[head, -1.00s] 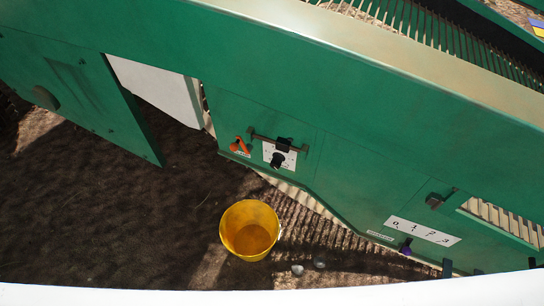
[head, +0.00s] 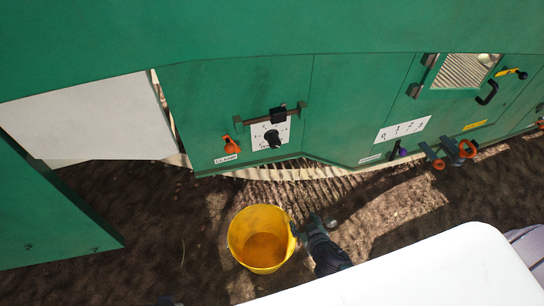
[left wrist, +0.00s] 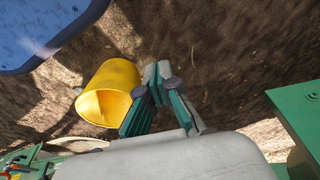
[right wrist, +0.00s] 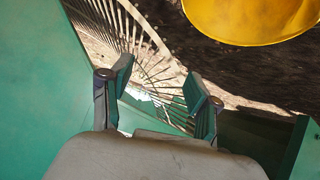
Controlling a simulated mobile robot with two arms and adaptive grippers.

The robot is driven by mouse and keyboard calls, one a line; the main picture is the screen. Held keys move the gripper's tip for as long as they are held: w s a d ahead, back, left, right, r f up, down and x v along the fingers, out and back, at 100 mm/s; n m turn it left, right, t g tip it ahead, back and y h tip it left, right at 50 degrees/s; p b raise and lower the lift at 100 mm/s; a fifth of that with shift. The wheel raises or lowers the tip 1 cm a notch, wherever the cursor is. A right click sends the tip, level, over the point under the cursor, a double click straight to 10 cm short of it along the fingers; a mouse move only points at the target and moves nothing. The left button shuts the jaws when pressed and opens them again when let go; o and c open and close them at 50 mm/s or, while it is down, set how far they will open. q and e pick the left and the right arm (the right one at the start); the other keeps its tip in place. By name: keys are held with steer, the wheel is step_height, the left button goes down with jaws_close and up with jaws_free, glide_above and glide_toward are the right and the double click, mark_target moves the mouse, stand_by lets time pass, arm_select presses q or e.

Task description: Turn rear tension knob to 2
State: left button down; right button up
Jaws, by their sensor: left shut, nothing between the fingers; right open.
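On the green machine panel in the head view, a black knob (head: 272,139) sits on a white dial plate (head: 257,130). To its right is a white strip marked 0 to 3 (head: 403,129), with a purple-tipped part (head: 403,152) below it. I cannot read which of these is the rear tension knob, nor its setting. My right gripper (head: 312,225) is open and empty beside the yellow bucket, below and apart from the black knob. In the right wrist view (right wrist: 158,80) its fingers are spread. My left gripper (left wrist: 160,80) is shut and empty over the soil.
The yellow bucket (head: 260,238) stands on the soil; it also shows in the left wrist view (left wrist: 110,92). An orange clamp handle (head: 231,145) is left of the dial. A black latch bar (head: 278,115) is above it. Orange-ringed parts (head: 460,150) stick out at right.

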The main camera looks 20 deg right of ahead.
steer(key=w+a+r+t+b, duration=0.2)
steer(key=w+r+t+b, duration=0.25)
steer(key=r, duration=0.45)
steer(key=m+t+b, duration=0.2)
steer(key=t, duration=0.1)
glide_toward(276, 145)
steer(key=shift+y, duration=0.4)
steer(key=w+p, duration=0.2)
steer(key=w, duration=0.9)
steer(key=shift+w+r, duration=0.2)
steer(key=shift+w, duration=0.2)
arm_select(q)
steer(key=w+v, duration=0.2)
steer(key=v, duration=0.8)
steer(key=shift+w+r+t, duration=0.35)
steer(key=shift+t, duration=0.05)
arm_select(e)
steer(key=c, duration=1.2)
steer(key=shift+o, duration=0.2)
steer(key=shift+n, duration=0.3)
